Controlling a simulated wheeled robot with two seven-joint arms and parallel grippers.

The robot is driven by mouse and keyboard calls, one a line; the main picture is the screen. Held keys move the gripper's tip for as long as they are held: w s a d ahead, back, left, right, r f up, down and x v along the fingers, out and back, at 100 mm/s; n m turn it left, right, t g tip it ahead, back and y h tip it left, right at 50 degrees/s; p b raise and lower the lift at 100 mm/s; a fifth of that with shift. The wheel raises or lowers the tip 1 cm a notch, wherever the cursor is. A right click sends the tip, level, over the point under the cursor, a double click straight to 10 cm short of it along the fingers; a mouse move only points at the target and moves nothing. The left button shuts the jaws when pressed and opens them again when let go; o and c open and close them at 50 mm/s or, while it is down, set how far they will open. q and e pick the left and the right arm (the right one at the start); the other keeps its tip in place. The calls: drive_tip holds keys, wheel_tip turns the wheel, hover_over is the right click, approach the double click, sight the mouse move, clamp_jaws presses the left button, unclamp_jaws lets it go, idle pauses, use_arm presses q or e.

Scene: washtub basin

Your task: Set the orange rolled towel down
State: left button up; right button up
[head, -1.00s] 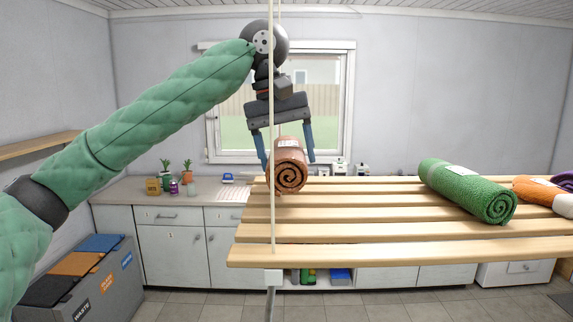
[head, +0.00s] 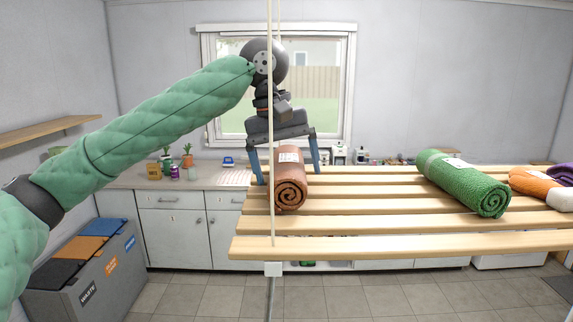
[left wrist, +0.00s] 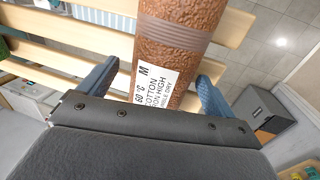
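A terracotta-orange rolled towel (head: 291,184) with a white label lies on the slatted wooden rack (head: 400,243), its spiral end facing me. My left gripper (head: 286,172) is above and behind it, pointing down, with one blue finger on each side. Gaps show between fingers and towel in the head view. In the left wrist view the towel (left wrist: 180,40) shows a lighter band and a printed label; the left finger stands clear of it, the right finger is close to its side. My right gripper is not in view.
A green rolled towel (head: 463,183) lies further right on the rack. An orange-and-white roll (head: 535,186) and a purple one (head: 563,174) are at the right edge. A thin upright cord (head: 271,110) runs just left of the towel. Bare slats lie between the terracotta and green rolls.

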sight(285, 155)
use_arm(q)
drive_tip(key=shift+r, duration=0.1)
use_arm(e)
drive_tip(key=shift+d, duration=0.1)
use_arm(q)
drive_tip(key=shift+a+r+b, duration=0.1)
drive_tip(key=shift+r+b, duration=0.35)
drive_tip(key=shift+b, duration=0.1)
drive_tip(key=b+v, duration=0.3)
drive_tip(key=v, duration=0.3)
drive_tip(key=shift+r+b, duration=0.1)
drive_tip(key=shift+b, duration=0.2)
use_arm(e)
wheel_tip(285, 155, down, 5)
use_arm(q)
drive_tip(key=b+v, duration=0.1)
drive_tip(key=v, duration=0.2)
drive_tip(key=shift+r, duration=0.2)
drive_tip(key=shift+b+v, duration=0.3)
drive_tip(key=shift+v, duration=0.55)
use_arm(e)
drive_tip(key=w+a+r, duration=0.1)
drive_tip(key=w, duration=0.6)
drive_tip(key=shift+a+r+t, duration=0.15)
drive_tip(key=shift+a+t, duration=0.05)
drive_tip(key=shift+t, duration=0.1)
use_arm(q)
drive_tip(key=shift+f, duration=0.1)
